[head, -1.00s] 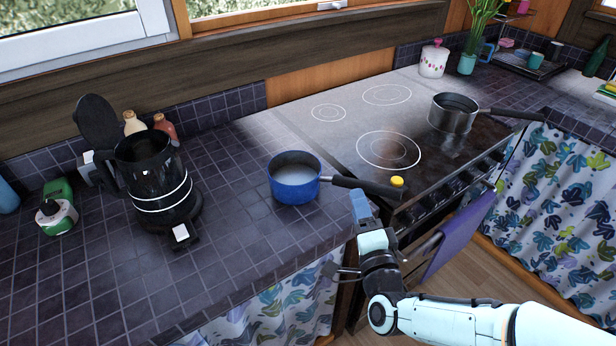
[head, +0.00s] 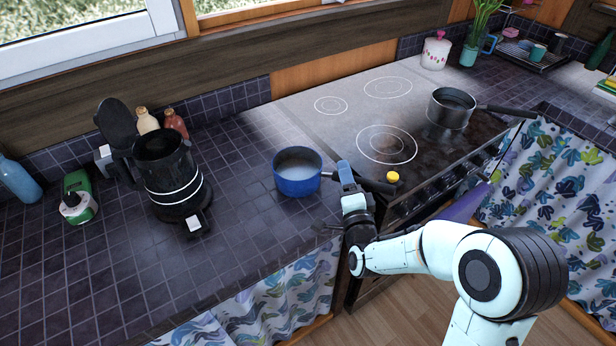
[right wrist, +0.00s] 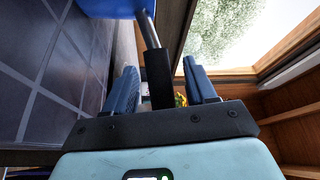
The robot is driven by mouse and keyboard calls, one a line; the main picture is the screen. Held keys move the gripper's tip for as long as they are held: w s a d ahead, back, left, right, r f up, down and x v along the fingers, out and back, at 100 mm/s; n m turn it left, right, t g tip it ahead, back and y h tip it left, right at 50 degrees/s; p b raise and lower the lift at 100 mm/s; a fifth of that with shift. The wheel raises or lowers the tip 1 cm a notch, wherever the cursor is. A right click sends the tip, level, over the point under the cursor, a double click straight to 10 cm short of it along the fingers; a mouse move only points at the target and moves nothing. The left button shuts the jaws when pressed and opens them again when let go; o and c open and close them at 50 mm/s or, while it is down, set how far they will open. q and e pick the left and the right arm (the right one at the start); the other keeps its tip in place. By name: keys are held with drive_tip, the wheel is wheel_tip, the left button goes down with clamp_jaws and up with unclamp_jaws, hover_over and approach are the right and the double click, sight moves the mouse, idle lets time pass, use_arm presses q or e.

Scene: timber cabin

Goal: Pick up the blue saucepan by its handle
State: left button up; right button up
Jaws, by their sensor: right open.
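The blue saucepan (head: 298,184) stands upright on the tiled counter, left of the stove, with its dark handle (head: 376,186) pointing right. My right gripper (head: 345,175) is at the handle, near where it joins the pan, and hides part of it. In the right wrist view the gripper (right wrist: 162,85) is open, with the black handle (right wrist: 158,78) between its two blue fingers. A strip of the blue pan (right wrist: 110,8) shows at the top of that view. My left gripper is not in view.
A steel saucepan (head: 451,108) stands on the hob (head: 345,115). A yellow knob-like thing (head: 393,177) is close to the handle's end. The counter in front of the blue saucepan is clear.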

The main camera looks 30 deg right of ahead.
clamp_jaws()
drive_tip(key=shift+r, duration=0.1)
drive_tip(key=shift+r, duration=0.15)
